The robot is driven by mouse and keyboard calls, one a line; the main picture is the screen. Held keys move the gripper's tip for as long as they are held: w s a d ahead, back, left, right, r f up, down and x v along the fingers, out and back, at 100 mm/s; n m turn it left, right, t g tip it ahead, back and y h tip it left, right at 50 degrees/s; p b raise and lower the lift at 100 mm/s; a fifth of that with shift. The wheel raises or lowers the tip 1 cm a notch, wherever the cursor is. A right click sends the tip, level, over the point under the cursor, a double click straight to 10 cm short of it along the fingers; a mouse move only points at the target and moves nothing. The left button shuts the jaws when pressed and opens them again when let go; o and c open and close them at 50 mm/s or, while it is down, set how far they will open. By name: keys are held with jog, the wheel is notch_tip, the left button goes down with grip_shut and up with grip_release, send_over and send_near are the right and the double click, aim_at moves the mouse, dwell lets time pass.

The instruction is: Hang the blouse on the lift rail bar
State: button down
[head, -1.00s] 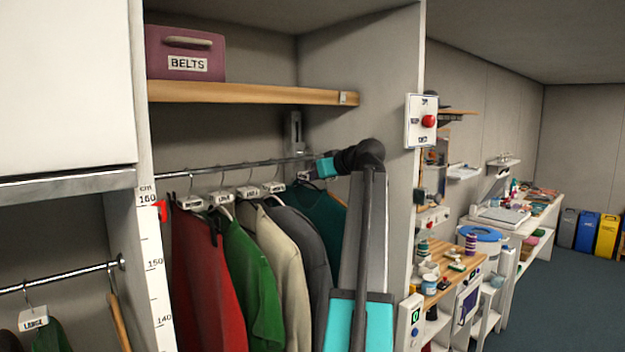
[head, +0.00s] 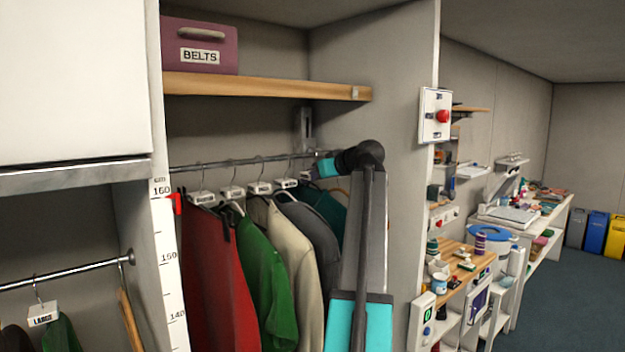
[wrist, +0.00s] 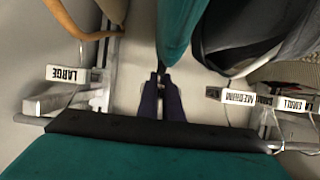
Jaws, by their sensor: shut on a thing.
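The teal blouse (head: 334,212) hangs at the right end of the row of clothes in the head view, partly hidden by a dark grey garment and my arm. In the wrist view teal cloth fills the bottom (wrist: 140,162), with a dark band along its upper edge. My gripper (wrist: 160,82) has its purple fingers together against a narrow teal piece. The exact grip point is hidden. In the head view my gripper (head: 313,172) is at the right end of the lift rail bar (head: 215,164). Whether the blouse's hanger rests on the bar is not clear.
Red (head: 215,270), green (head: 265,275) and beige (head: 295,250) garments hang left of the blouse on tagged hangers. A wooden shelf (head: 270,87) with a belts box (head: 200,45) is above. A side panel (head: 395,200) stands close right of my arm.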

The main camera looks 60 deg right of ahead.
jog(key=shift+d+f, duration=0.1)
dwell(0.3)
jog(key=c, duration=1.8)
grip_release()
jog(key=shift+s, duration=0.1)
jog(key=shift+c, duration=0.2)
jog(key=shift+s, duration=0.1)
jog(key=b+v, duration=0.5)
jog(key=v, duration=0.8)
jog(key=shift+s+r, duration=0.2)
jog(key=shift+s, duration=0.05)
jog(key=shift+s, duration=0.1)
